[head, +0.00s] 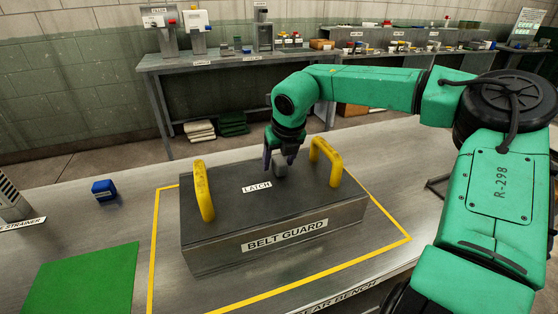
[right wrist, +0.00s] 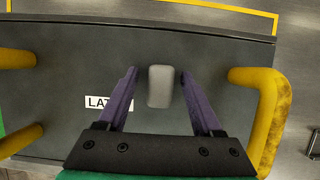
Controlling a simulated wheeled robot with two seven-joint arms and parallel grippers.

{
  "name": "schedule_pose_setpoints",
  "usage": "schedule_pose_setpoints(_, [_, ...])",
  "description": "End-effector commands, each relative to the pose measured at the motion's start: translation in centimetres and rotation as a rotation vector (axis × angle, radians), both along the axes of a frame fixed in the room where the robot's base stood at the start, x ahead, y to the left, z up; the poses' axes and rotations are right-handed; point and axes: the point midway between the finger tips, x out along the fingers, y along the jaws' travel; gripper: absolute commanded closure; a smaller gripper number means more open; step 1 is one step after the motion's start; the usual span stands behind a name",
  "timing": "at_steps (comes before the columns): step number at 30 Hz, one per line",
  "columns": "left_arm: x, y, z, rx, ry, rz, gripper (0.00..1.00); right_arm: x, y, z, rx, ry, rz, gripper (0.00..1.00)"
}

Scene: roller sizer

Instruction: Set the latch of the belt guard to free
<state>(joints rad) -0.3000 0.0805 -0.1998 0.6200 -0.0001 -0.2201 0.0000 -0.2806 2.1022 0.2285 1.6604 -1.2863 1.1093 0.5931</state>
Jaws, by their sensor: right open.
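The belt guard (head: 225,229) is a dark grey box on the bench, with a yellow handle at each end of its top. Its latch (right wrist: 159,87) is a light grey rounded knob on the top, beside the LATCH label (head: 257,187). In the head view the latch (head: 280,168) shows partly beneath my right gripper. My right gripper (right wrist: 158,76) is open, with its purple fingers on either side of the latch and a gap at each side. It also shows in the head view (head: 281,160), pointing down at the guard's top. My left gripper is not in view.
The left yellow handle (head: 203,190) and right yellow handle (head: 327,162) rise on both sides of the latch. A blue block (head: 103,190) and a green mat (head: 84,281) lie on the bench to the left. Yellow tape outlines the guard's place.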

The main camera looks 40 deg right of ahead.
Motion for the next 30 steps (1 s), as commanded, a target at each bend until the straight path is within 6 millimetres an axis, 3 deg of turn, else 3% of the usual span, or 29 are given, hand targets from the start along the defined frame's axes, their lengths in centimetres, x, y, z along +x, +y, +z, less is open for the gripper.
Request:
schedule_pose_setpoints(4, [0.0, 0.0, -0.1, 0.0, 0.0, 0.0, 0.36, -0.2, 0.1, 0.6, 0.001, -0.001, 0.0, 0.32])
schedule_pose_setpoints(8, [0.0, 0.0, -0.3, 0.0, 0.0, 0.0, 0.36, -0.9, 0.4, 2.6, 0.0, -0.004, 0.001, 0.32])
schedule_pose_setpoints(16, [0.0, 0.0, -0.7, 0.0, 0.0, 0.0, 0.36, -3.6, 1.2, 9.4, -0.002, -0.006, -0.001, 0.32])
schedule_pose_setpoints(21, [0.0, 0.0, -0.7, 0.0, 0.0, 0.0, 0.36, -4.9, 1.7, 12.6, -0.002, -0.003, 0.0, 0.32])
schedule_pose_setpoints(30, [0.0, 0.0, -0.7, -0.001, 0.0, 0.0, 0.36, -5.3, 1.8, 13.5, 0.0, 0.0, 0.001, 0.32])
